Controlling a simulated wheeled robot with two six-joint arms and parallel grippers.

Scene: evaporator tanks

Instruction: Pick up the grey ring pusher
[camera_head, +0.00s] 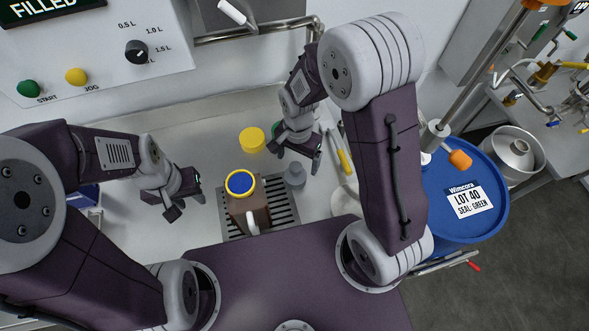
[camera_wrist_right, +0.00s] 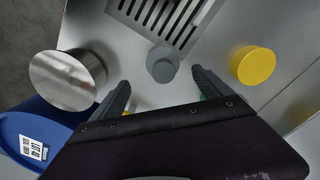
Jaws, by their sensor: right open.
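The grey ring pusher (camera_head: 295,175) looks like a short grey cylinder with a narrower top. It stands on the work surface at the upper right part of the slotted grate (camera_head: 291,210). In the right wrist view the pusher (camera_wrist_right: 162,64) lies ahead of and between the two fingertips. My right gripper (camera_head: 296,160) is open and empty, just above it in the head view, apart from it. It also shows in the wrist view (camera_wrist_right: 160,84). My left gripper (camera_head: 187,206) is away to the left, with its fingers apart and nothing seen between them.
A container (camera_head: 247,210) with a blue and yellow round top stands on the grate. A yellow cylinder (camera_head: 252,140) is behind it. A shiny metal cylinder (camera_wrist_right: 68,80) is left in the wrist view. A blue drum (camera_head: 465,225) stands at the right; the control panel is behind.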

